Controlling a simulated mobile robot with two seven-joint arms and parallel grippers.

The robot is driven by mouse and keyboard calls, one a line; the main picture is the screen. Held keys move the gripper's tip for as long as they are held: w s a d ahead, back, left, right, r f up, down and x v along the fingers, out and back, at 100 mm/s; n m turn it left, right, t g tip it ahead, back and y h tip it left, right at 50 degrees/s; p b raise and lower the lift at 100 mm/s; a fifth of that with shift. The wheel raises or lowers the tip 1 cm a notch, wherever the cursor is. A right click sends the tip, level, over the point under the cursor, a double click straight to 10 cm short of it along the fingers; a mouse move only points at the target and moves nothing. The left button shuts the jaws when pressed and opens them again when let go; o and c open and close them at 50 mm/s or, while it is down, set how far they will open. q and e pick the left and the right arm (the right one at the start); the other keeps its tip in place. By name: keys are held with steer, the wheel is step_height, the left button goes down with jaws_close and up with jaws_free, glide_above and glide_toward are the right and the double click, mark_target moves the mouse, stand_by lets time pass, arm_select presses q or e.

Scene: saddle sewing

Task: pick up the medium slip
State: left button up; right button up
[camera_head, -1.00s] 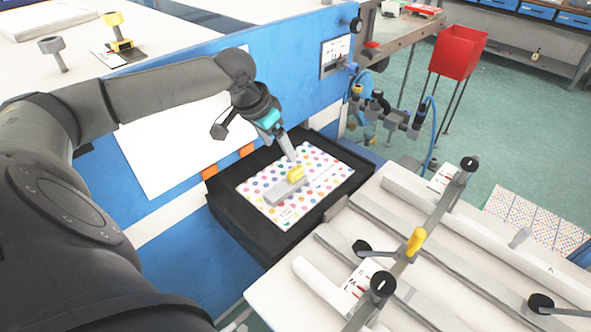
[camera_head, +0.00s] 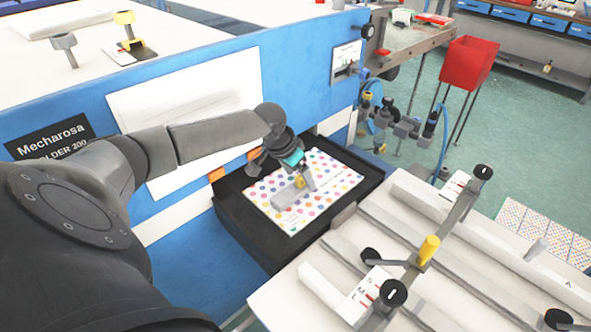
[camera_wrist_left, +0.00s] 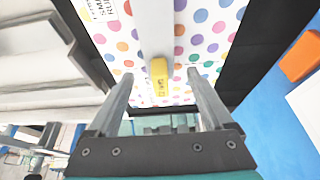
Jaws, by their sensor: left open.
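A pale grey bar (camera_head: 284,199) with a yellow grip (camera_head: 299,182) lies on white sheets with coloured dots (camera_head: 337,176) in a black tray (camera_head: 243,226). I cannot tell for certain which of these is the medium slip; no size marking is readable. My left gripper (camera_head: 309,182) is over the sheets, right by the yellow grip. In the left wrist view, its two fingers are apart, and the yellow grip (camera_wrist_left: 159,80) shows between their tips. Part of the bar and grip is hidden by the fingers in the head view. My right gripper is not in view.
The blue machine side (camera_head: 200,255) stands left of and behind the tray. A white table (camera_head: 420,270) with grey rails and a clamp bar with a yellow handle (camera_head: 428,249) is close on the right. A red bin (camera_head: 468,62) stands farther back.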

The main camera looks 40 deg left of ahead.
arm_select(q)
steer(key=shift+x, duration=1.1)
jaws_close()
